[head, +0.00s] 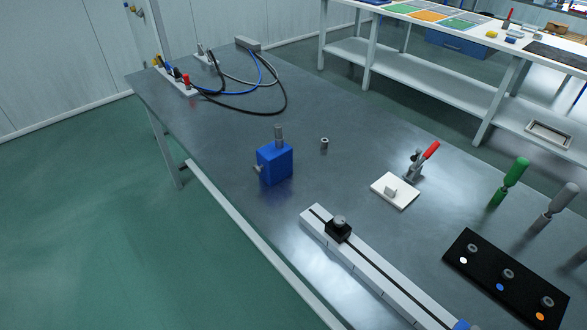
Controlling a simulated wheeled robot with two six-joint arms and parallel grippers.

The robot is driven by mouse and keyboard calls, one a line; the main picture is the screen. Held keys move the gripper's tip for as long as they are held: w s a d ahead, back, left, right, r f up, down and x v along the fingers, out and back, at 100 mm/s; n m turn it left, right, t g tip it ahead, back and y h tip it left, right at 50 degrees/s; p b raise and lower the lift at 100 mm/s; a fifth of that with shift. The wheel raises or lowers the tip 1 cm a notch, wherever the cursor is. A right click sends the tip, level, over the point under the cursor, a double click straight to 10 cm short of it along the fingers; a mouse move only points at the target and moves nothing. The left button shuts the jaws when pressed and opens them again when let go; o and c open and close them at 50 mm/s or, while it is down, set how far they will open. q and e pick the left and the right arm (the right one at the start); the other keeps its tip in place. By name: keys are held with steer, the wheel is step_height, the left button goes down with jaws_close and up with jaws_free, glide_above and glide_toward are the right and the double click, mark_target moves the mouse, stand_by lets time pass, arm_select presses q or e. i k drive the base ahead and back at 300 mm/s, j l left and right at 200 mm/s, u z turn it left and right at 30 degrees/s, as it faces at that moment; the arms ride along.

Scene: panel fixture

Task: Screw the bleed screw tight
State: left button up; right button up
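A blue block (274,163) stands on the dark table near its left edge. A grey upright cylinder (279,136) rises from its top. A small pale fitting (257,169) sticks out of its left side. I cannot tell from this view which of these is the bleed screw, nor how far either is threaded in. A small loose grey cylinder (324,143) stands on the table to the right of the block, apart from it. Neither of my grippers shows in the head view.
A slotted rail (370,264) with a black slider (338,229) lies in front. A white plate (395,191) with a red-handled clamp (424,158), a black panel (506,277) and a green-handled tool (510,180) are to the right. Cables (266,100) lie at the back left.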

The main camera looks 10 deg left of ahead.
mark_target(257, 170)
steer(key=j+z, duration=0.2)
steer(key=z, duration=0.25)
steer(key=i+j+z, duration=0.1)
steer(key=z, duration=0.35)
steer(key=j+z, duration=0.3)
steer(key=z, duration=0.2)
steer(key=j+z, duration=0.2)
steer(key=z, duration=0.25)
steer(key=k+j+z, duration=0.4)
steer(key=j, duration=0.25)
steer(key=k+j+z, duration=0.4)
steer(key=j, duration=0.2)
steer(key=k+j+z, duration=0.4)
steer(key=k+j, duration=0.05)
steer(key=k, duration=0.05)
